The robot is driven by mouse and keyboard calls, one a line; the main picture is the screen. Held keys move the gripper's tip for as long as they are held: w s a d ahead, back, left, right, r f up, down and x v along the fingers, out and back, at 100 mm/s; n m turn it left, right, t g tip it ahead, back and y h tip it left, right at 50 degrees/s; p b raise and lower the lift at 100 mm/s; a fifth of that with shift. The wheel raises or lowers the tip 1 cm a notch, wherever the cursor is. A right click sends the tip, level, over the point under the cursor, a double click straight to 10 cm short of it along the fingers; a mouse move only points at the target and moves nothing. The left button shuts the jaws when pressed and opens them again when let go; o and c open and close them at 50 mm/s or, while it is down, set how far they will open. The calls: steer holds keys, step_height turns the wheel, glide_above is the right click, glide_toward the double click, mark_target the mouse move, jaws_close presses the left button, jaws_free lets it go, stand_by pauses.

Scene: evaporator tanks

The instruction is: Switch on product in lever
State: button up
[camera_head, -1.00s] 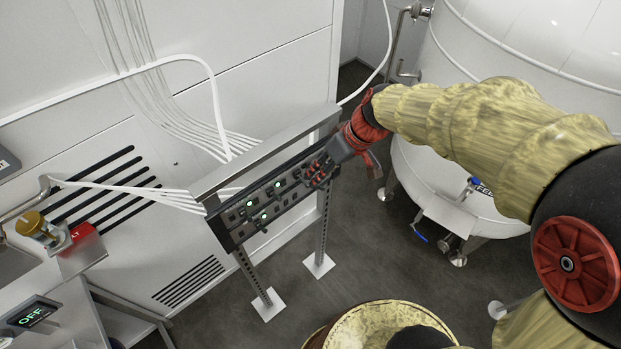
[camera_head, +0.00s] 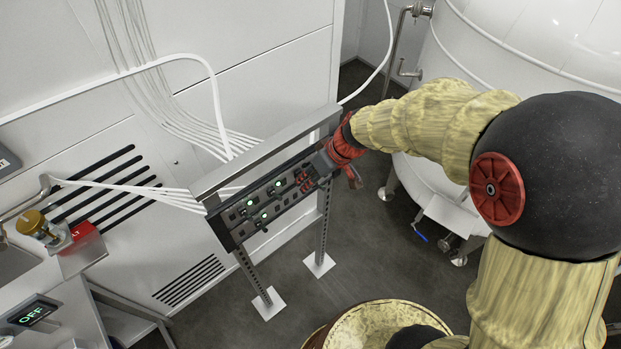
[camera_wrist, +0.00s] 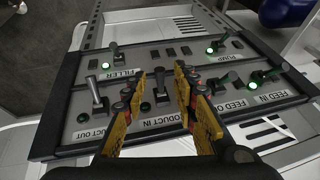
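The product in lever (camera_wrist: 160,85) stands on the dark control panel (camera_wrist: 75,112), above the partly covered "PRODUCT IN" label (camera_wrist: 168,121) in the wrist view. My gripper (camera_wrist: 161,72) has its two yellow-padded fingers apart, one on each side of this lever. I cannot tell whether a finger touches it. The small lamp beside the lever (camera_wrist: 145,107) looks dark. In the head view my gripper (camera_head: 305,179) is at the right part of the panel (camera_head: 232,228) and hides that part.
Several lamps glow green, such as the feed in lamp (camera_wrist: 257,77). A large white tank (camera_head: 540,40) stands behind my arm.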

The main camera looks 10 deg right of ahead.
steer(key=shift+c, duration=0.8)
jaws_close()
steer(key=shift+a+r+g+p, duration=0.1)
steer(key=shift+r+g+p, duration=0.25)
steer(key=shift+p, duration=0.8)
steer(key=p, duration=0.2)
steer(key=g+h+p, duration=0.1)
steer(key=p, duration=0.1)
steer(key=shift+w+a+r, duration=0.1)
steer(key=shift+w+r, duration=0.1)
steer(key=shift+r, duration=0.15)
steer(key=p, duration=0.2)
steer(key=g+h+p, duration=0.1)
steer(key=p, duration=0.1)
steer(key=shift+w+a+r, duration=0.15)
steer(key=shift+w+r, duration=0.05)
steer(key=shift+w, duration=0.1)
steer(key=shift+w+a+r+g+h+p, duration=0.15)
steer(key=shift+g+h+p, duration=0.35)
steer(key=shift+g+p, duration=0.4)
